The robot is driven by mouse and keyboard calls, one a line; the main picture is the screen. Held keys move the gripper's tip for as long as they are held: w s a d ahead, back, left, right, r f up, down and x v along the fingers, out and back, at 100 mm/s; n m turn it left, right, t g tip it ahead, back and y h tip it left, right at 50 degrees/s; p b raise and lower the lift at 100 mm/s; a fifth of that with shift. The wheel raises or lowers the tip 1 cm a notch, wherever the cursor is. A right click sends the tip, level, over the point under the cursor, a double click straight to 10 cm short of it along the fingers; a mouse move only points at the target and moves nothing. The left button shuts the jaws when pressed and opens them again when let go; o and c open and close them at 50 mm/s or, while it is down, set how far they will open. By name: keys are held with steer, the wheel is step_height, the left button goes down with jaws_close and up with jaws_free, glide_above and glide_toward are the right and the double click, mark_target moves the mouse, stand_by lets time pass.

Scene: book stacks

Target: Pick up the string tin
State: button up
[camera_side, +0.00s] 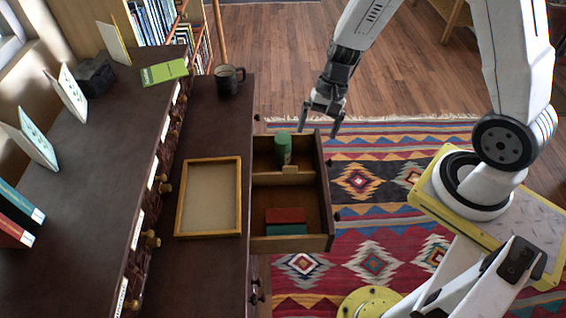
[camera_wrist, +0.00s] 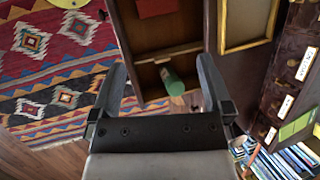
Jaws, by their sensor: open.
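A green cylinder (camera_side: 283,147), which I take to be the string tin, stands in the far compartment of the open drawer (camera_side: 326,190). It also shows in the wrist view (camera_wrist: 172,82), between my finger lines and beyond them. My gripper (camera_side: 319,130) is open and empty, above and a little to the right of the tin in the side view, apart from it. Its two fingers frame the drawer in the wrist view (camera_wrist: 161,75). The tin's lower part is partly hidden by the drawer's divider and a small tan piece (camera_side: 290,169).
A red and green block (camera_side: 286,218) lies in the near compartment. A wood-framed tray (camera_side: 240,200) and a dark mug (camera_side: 229,82) sit on the dark desk left of the drawer. Drawer walls surround the tin. Open floor with a patterned rug (camera_side: 385,215) lies to the right.

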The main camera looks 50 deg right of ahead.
steer(key=w+f+m+t+y, duration=0.2)
steer(key=w+f+m+y, duration=0.25)
steer(key=f+m, duration=0.2)
steer(key=m+t+h, duration=0.3)
steer(key=m+t, duration=0.8)
steer(key=m, duration=0.5)
glide_toward(282, 142)
steer(key=w+f, duration=0.2)
steer(key=w, duration=0.2)
steer(key=shift+w+a+f+n+h, duration=0.25)
steer(key=shift+w+f, duration=0.45)
steer(key=shift+w, duration=0.2)
steer(key=shift+x, duration=2.6)
steer(key=shift+s+a+f, duration=0.1)
steer(key=shift+s+f, duration=0.1)
jaws_close()
